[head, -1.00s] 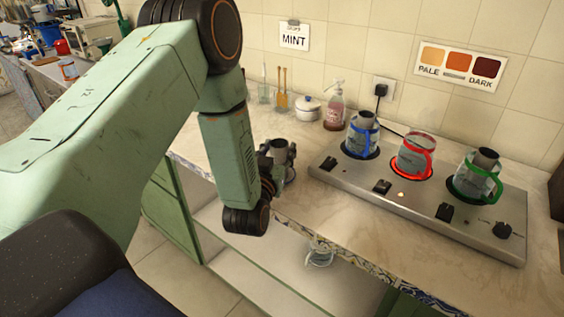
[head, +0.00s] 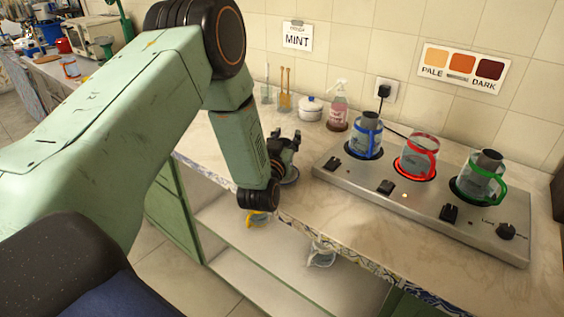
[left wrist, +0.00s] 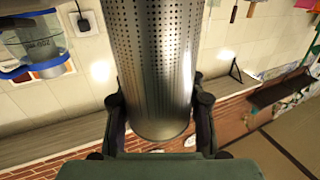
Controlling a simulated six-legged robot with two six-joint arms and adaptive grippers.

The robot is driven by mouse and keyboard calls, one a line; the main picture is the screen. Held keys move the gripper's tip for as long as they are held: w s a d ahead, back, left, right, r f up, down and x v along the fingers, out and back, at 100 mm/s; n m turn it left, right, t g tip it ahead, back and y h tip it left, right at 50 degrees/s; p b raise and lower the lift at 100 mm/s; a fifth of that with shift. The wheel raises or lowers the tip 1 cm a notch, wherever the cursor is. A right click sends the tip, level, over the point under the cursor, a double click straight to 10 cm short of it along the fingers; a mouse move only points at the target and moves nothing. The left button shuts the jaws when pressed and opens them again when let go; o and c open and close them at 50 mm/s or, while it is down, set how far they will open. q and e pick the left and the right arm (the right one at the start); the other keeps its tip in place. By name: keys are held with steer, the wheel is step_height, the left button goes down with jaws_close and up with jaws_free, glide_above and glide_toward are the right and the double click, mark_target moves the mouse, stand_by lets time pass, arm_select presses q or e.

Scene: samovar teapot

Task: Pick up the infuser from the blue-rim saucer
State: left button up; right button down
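The infuser is a perforated metal cylinder (left wrist: 158,60) that fills the middle of the left wrist view. My left gripper (left wrist: 160,103) has one finger against each side of it and is shut on it. In the head view my left gripper (head: 284,147) is above the left part of the counter. The infuser cannot be made out there behind the dark fingers. A small saucer (head: 291,178) shows partly beneath the gripper; its rim colour is too small to tell, and a gap below the infuser cannot be judged. My right gripper is not in view.
A steel hotplate (head: 330,180) stands to the right with blue-handled (head: 366,140), red-handled (head: 418,158) and green-handled (head: 481,177) glass vessels. A white pot (head: 311,109) and a pump bottle (head: 338,108) stand behind. A yellow-handled cup (head: 258,218) is on the shelf below.

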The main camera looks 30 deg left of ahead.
arm_select(q)
steer(key=shift+w+d, duration=0.1)
steer(key=shift+w, duration=0.05)
steer(key=c, duration=0.3)
steer(key=shift+s, duration=0.2)
jaws_close()
steer(key=shift+w, duration=0.15)
